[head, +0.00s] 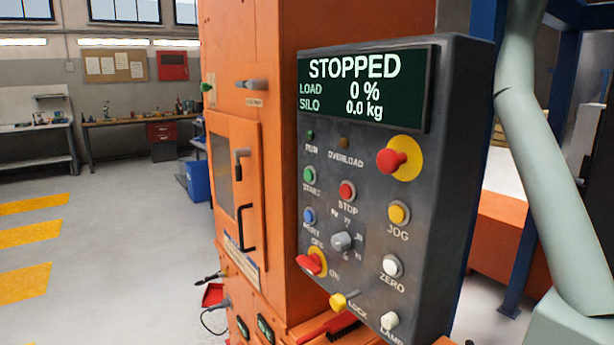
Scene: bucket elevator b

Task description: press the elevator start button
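The green start button (310,174) sits on the left side of the dark control panel (370,262), above its START label. The panel's display (365,86) reads STOPPED, load 0 % and silo 0.0 kg. A green run lamp (310,134) is above the start button, and the red stop button (347,191) is to its right. A blue button (309,216) is just below it. Neither of my grippers shows in the head view.
A red emergency knob on a yellow disc (406,158) stands out at the panel's upper right. The orange elevator housing (277,140) with a handled door (239,200) is left of the panel. Open grey floor with yellow stripes (30,235) lies further left.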

